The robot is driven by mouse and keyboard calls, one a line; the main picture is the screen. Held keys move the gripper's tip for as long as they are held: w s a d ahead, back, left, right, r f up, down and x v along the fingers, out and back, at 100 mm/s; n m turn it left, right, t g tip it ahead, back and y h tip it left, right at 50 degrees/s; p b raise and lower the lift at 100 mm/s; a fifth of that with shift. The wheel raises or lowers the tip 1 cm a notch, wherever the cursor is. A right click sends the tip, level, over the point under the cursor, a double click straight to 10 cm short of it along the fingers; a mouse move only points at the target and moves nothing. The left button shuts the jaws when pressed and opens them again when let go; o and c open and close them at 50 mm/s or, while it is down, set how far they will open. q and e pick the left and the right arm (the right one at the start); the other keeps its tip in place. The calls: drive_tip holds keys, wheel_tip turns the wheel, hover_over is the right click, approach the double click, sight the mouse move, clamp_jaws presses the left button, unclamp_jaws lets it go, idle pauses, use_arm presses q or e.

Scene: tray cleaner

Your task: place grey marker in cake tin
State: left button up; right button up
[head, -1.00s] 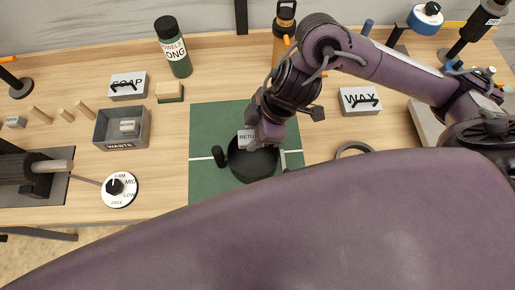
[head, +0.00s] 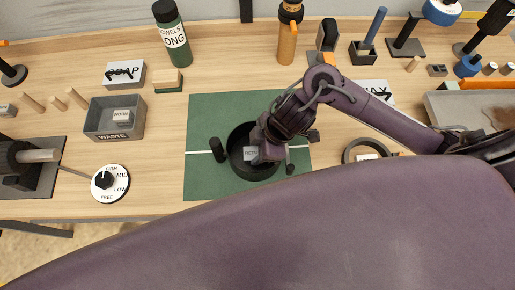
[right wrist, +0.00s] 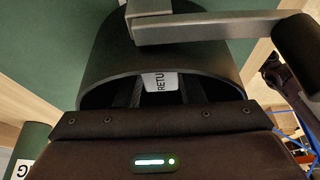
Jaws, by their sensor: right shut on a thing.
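The cake tin (head: 246,174) is a round black tin standing on a green mat (head: 215,110). My right gripper (head: 256,156) reaches down into it from the right, with its fingertips inside the rim. It is shut on the grey marker (head: 249,153), whose white label shows inside the tin. In the right wrist view the label (right wrist: 159,82), reading "RETU", sits between the fingers, and the dark curved tin wall (right wrist: 215,62) rises behind. Whether the marker touches the tin's floor is hidden. My left gripper is not in view.
A dark ring (head: 365,150) lies to the right. The mat around the tin is mostly clear.

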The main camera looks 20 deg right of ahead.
drive_tip(key=o, duration=0.5)
drive_tip(key=shift+f, duration=0.15)
drive_tip(key=o, duration=0.5)
drive_tip(key=shift+c, duration=0.2)
drive_tip(key=shift+r, duration=0.25)
drive_tip(key=p+v, duration=0.3)
drive_tip(key=v, duration=0.9)
